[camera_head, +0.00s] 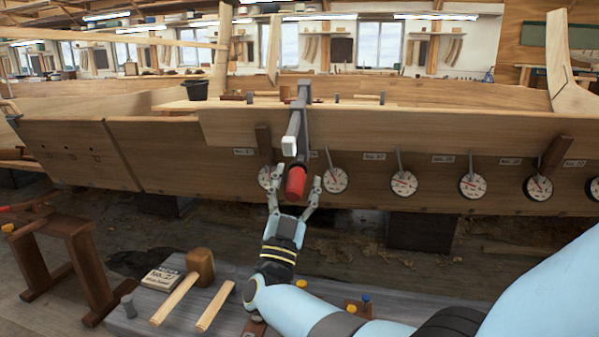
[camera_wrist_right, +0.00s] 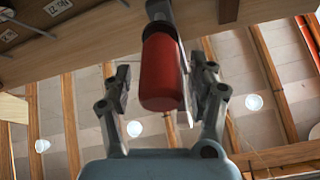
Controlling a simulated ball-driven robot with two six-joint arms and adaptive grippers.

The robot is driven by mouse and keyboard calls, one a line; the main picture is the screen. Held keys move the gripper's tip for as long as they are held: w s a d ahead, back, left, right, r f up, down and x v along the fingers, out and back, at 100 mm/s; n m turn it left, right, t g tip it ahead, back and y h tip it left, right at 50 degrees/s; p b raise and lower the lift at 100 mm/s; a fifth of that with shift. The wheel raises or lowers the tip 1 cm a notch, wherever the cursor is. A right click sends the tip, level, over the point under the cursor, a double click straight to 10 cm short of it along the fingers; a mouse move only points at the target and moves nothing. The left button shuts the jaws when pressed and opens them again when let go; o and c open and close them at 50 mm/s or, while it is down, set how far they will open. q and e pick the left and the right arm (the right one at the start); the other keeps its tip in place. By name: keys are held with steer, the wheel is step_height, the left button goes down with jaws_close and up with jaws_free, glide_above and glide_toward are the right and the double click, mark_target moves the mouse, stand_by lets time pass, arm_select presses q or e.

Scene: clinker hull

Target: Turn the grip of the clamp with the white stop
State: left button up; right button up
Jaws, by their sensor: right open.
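The clamp (camera_head: 304,110) is a grey bar clamp hung over the plank edge of the hull, with a white stop (camera_head: 289,145) at the near end of its bar. Its red grip (camera_head: 296,182) hangs below the bar and points toward me. My right gripper (camera_head: 296,190) is open, with one finger on each side of the red grip. In the right wrist view the red grip (camera_wrist_right: 161,75) stands between the two spread fingers, with gaps visible beside it. My left gripper is not in view.
Several round dials (camera_head: 404,184) line the hull plank (camera_head: 380,135), with wooden wedges (camera_head: 555,154) among them. Below lies a grey bench (camera_head: 135,322) with a mallet (camera_head: 200,266) and a small sign (camera_head: 162,277). A dark bucket (camera_head: 195,89) stands on the hull.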

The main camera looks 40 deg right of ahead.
mark_target(293, 198)
steer(key=v, duration=0.9)
steer(key=shift+d, duration=0.1)
stand_by(0.8)
